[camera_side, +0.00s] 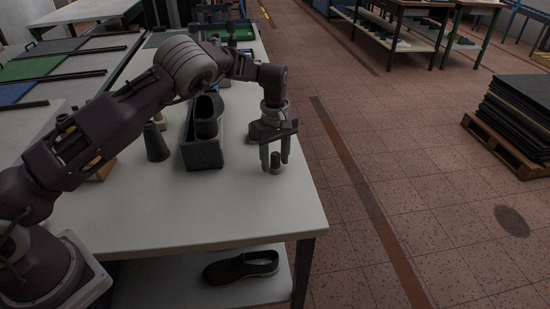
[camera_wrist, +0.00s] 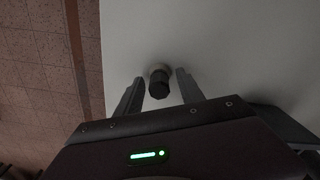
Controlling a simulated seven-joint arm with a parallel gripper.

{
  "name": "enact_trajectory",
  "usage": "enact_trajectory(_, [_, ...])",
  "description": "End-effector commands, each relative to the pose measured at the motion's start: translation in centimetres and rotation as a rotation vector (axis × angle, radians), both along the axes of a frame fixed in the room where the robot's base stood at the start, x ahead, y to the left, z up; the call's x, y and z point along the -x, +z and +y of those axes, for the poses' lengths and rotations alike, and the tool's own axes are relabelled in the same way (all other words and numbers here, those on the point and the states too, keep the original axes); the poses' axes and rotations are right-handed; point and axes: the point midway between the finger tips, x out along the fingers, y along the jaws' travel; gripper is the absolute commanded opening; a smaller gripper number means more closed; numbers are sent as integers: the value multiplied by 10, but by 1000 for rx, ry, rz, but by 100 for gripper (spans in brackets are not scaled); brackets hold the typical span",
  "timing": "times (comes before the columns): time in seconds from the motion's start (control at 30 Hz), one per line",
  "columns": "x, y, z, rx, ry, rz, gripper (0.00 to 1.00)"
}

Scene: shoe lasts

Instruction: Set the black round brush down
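The black round brush (camera_side: 275,162) stands upright on the white table near its right edge, in the side view. In the wrist view the brush (camera_wrist: 159,88) shows a dark round top with a paler part beyond it. My gripper (camera_side: 276,167) points down over it, one finger on each side. In the wrist view, gaps show between the brush and both fingers of my gripper (camera_wrist: 160,76), so it is open and not holding the brush. The brush's base appears to rest on the tabletop.
A grey open box (camera_side: 203,155) with a dark shoe last in it stands left of my gripper. A dark cone (camera_side: 156,143) stands further left. The white table (camera_side: 215,210) is clear toward the front. Its right edge lies close to the brush. A dark shoe (camera_side: 241,267) lies on the lower shelf.

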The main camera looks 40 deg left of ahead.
Motion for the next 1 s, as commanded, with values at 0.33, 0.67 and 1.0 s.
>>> enact_trajectory(0.33, [0, 6, 0, 1, 0, -2, 46])
enact_trajectory(0.67, [-1, 89, 0, 0, 0, -4, 46])
enact_trajectory(1.0, [0, 124, 0, 0, 0, 0, 46])
